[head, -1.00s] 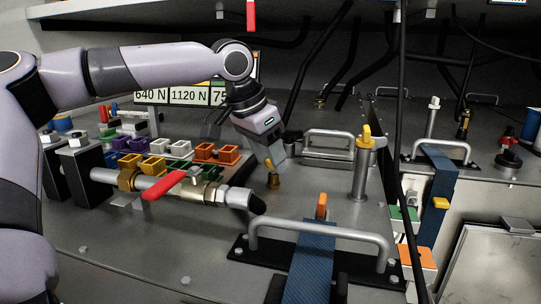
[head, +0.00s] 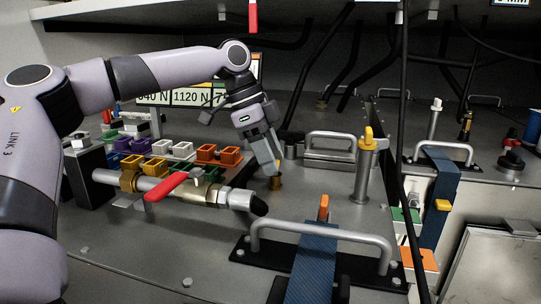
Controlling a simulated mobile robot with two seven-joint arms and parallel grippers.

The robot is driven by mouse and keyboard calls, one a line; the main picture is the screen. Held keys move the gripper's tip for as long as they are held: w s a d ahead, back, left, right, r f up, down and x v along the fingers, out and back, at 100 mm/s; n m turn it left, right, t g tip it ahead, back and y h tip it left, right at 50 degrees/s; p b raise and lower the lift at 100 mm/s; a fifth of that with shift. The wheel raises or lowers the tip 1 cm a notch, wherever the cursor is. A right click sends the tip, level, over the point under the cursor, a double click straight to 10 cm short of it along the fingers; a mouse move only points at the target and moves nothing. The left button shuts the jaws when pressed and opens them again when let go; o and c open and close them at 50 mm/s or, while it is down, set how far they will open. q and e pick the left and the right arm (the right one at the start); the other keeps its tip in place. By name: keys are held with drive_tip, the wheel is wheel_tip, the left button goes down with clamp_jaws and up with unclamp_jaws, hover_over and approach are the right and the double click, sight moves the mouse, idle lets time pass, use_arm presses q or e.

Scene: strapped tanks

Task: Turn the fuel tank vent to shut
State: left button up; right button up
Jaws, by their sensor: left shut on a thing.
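The vent appears as a small brass fitting (head: 275,184) standing on the grey tank top in the middle of the head view. My left gripper (head: 272,170) comes down on it from above, tilted, with its grey fingers shut on the top of the fitting. The fingers hide most of that top, so I cannot tell which way its handle points. My right gripper does not show.
A pipe with a red lever (head: 166,187) lies left of the fitting. A post with a yellow top (head: 367,140) stands to the right. A metal handle bar (head: 320,235) and a blue strap (head: 312,265) are in front. Coloured square holders (head: 157,165) sit behind the pipe.

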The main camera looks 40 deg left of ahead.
use_arm(q)
drive_tip(key=shift+w+r+m, duration=0.1)
drive_tip(key=shift+m, duration=0.4)
drive_tip(key=o, duration=1.1)
drive_tip(key=shift+c, duration=0.2)
drive_tip(key=v, duration=0.7)
